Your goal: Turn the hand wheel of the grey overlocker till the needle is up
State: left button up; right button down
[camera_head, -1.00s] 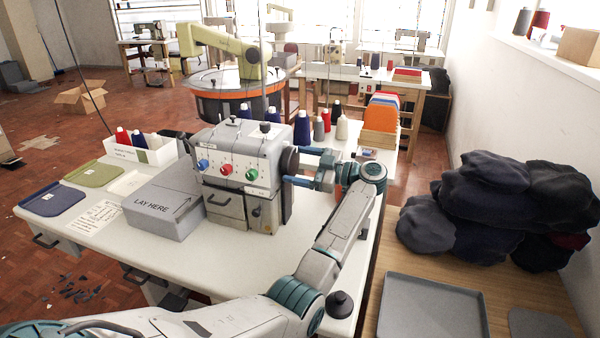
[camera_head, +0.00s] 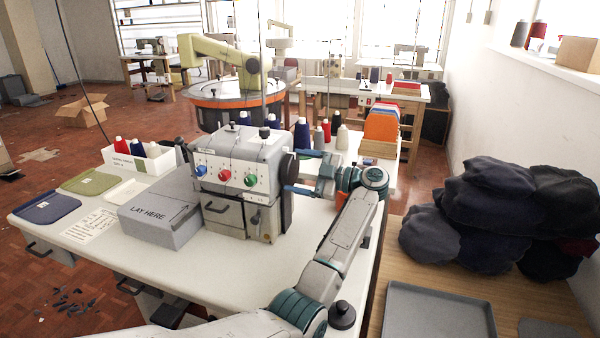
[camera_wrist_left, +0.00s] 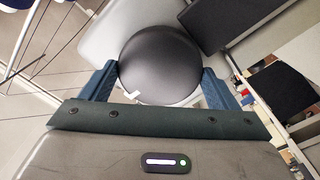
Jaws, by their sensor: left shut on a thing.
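The grey overlocker (camera_head: 240,165) stands on the white table, with blue, red and green dials on its front. Its dark hand wheel (camera_head: 288,171) is on the right side. My left gripper (camera_head: 298,172) reaches the wheel from the right, its blue fingers on either side of it. In the left wrist view the round black hand wheel (camera_wrist_left: 160,65) sits between the two blue fingers of my left gripper (camera_wrist_left: 158,85), which is shut on it. A small white mark shows on the wheel's rim. The needle cannot be made out. My right gripper is not in view.
A grey "LAY HERE" block (camera_head: 160,212) stands left of the overlocker. Thread cones (camera_head: 302,134) stand behind it. A white box of spools (camera_head: 140,158) is at the back left. A grey tray (camera_head: 438,312) and dark cloth pile (camera_head: 500,220) lie at the right.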

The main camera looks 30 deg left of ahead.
pick_arm(q)
jog(key=o, duration=0.9)
jog(key=shift+w+d+f, duration=0.1)
jog(key=shift+d, duration=0.45)
jog(key=shift+b+v, duration=0.75)
jog(key=shift+v, duration=4.1)
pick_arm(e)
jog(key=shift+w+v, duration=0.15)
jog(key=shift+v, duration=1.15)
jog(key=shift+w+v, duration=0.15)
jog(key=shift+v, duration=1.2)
pick_arm(q)
jog(key=shift+w, duration=0.1)
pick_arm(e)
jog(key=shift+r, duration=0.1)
